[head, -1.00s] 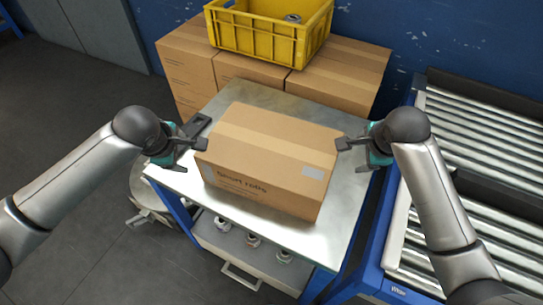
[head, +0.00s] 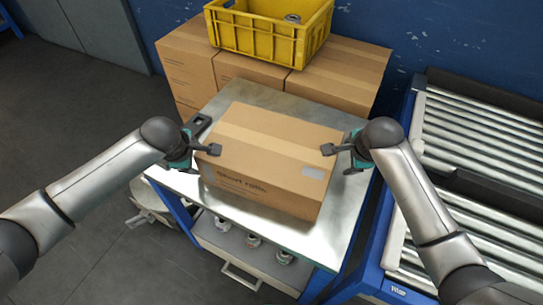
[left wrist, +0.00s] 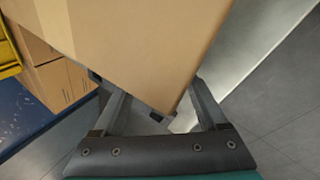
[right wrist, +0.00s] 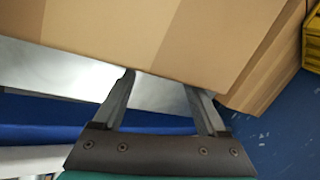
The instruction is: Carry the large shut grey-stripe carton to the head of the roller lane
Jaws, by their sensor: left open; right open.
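In the left wrist view the carton (left wrist: 135,50) fills the space ahead, a corner reaching between the fingers. My right gripper (head: 328,149) is open at the right side. In the right wrist view the carton (right wrist: 150,35) lies just past the fingertips; contact is unclear. The roller lane (head: 470,140) is at right.
Several brown cartons (head: 335,85) stand behind the table, with a yellow crate (head: 265,38) on top. The lane's blue frame (head: 378,262) stands close beside the table. Some objects (head: 253,241) sit on a lower shelf.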

